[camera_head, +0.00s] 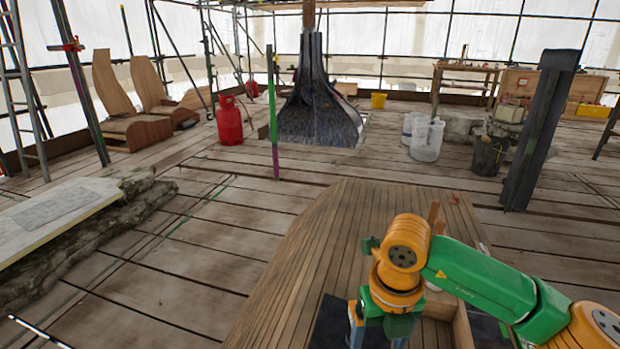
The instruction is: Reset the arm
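My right arm comes in from the lower right, green and orange, bent over the wooden deck-like table. Its gripper (377,335) points down at the bottom edge of the view. Its two bluish fingers stand apart and I see nothing held between them, but the fingertips are cut off by the frame. My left arm and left gripper are not in view.
The slatted wooden table (310,240) lies in front of me, with a dark mat (328,325) and a small wooden box (462,328) near the arm. A dark post (540,130) stands right. A red gas cylinder (229,122) and stone slab (60,210) are left.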

